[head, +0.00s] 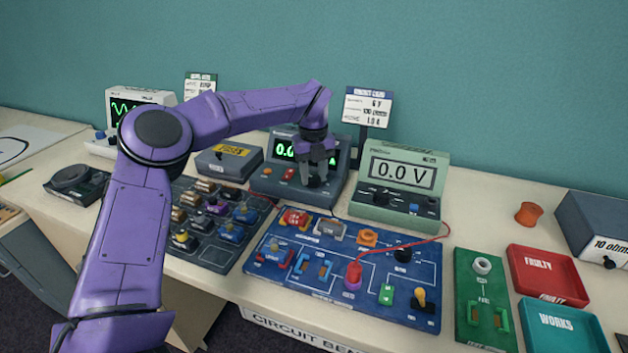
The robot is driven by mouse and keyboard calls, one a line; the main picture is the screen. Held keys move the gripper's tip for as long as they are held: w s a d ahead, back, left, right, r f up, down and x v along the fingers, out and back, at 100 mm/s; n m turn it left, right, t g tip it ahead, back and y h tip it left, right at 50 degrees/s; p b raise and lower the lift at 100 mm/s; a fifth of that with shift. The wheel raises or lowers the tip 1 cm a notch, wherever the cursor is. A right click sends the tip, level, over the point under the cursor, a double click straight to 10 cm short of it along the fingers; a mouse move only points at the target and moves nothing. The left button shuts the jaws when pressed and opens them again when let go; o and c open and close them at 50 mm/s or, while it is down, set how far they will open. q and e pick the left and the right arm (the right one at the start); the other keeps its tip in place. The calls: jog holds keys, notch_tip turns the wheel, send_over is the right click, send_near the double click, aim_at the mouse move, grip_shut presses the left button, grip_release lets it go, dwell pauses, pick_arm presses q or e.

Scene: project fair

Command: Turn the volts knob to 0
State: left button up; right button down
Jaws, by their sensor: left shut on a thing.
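The dark grey power supply (262,184) stands at the back of the bench, with a green lit display (284,149). The display shows 0.0 at its left, and my gripper hides much of the rest. My left gripper (316,172) points down in front of the supply's face and is shut on a black knob (315,183), at the right of an orange-red button. The knob's label and pointer are too small or hidden to read. My right gripper is not in view.
A green meter (413,206) reading 0.0 V stands right of the supply. A blue circuit board (330,290) with a red lead lies in front. A parts tray (205,255) is at its left. Red (540,250) and teal (540,306) trays lie at the right. A sign (368,107) stands behind.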

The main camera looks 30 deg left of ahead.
aim_at(313, 177)
pick_arm(q)
jog(key=shift+w+a+n+b, duration=0.1)
jog(key=shift+n+b, duration=0.4)
jog(key=shift+n, duration=0.2)
jog(key=o, duration=0.9)
jog(key=shift+o, duration=0.8)
jog(key=shift+a+f, duration=0.1)
jog(key=shift+f, duration=0.05)
notch_tip(313, 177, up, 10)
jog(key=shift+r, duration=0.25)
jog(key=shift+w, duration=0.1)
